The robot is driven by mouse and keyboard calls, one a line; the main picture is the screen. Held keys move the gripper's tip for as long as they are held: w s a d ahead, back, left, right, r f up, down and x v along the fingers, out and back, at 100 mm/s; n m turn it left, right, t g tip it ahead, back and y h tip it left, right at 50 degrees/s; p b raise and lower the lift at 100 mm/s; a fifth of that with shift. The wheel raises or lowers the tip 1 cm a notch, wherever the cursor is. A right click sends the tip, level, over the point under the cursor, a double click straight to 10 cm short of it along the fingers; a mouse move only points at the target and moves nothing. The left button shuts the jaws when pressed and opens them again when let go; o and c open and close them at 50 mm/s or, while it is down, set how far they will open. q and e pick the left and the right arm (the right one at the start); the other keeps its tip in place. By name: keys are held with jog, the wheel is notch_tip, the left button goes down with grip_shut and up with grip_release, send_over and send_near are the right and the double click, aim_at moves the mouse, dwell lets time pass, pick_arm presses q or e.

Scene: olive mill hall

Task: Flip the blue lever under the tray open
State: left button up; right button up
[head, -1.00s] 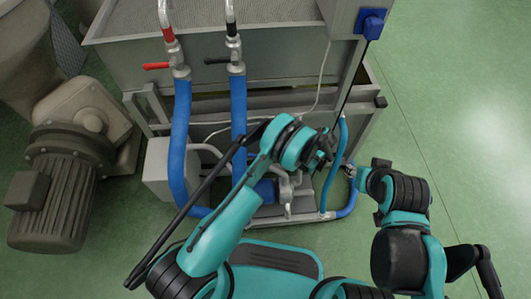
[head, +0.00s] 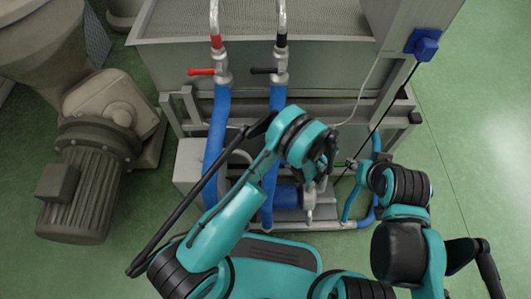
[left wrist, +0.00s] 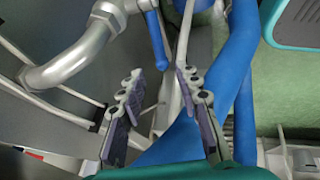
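The blue lever (left wrist: 157,40) shows in the left wrist view beside a grey metal pipe (left wrist: 80,55), ahead of my left fingertips. In the head view I cannot make it out behind my left arm. My left gripper (left wrist: 159,74) is open, with nothing between its fingers; the lever's lower end appears near the gap, apart from the fingers. In the head view the left gripper (head: 328,160) is below the steel tray (head: 255,25). My right gripper is near the right side of the frame, too small and covered to read.
A red lever (head: 201,72) and a black lever (head: 264,71) sit on valves above blue hoses (head: 217,130). A grey motor (head: 80,195) stands at left. A blue plug (head: 426,46) with a black cable is at right. Green floor is clear at far right.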

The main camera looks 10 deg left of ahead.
pick_arm(q)
jog(key=b+x, duration=0.3)
jog(key=x, duration=0.5)
jog(key=shift+s, duration=0.1)
pick_arm(e)
jog(key=f, duration=0.3)
jog(key=shift+w+a, duration=0.2)
jog(key=shift+a, duration=0.2)
jog(key=shift+r, duration=0.1)
pick_arm(q)
grip_shut()
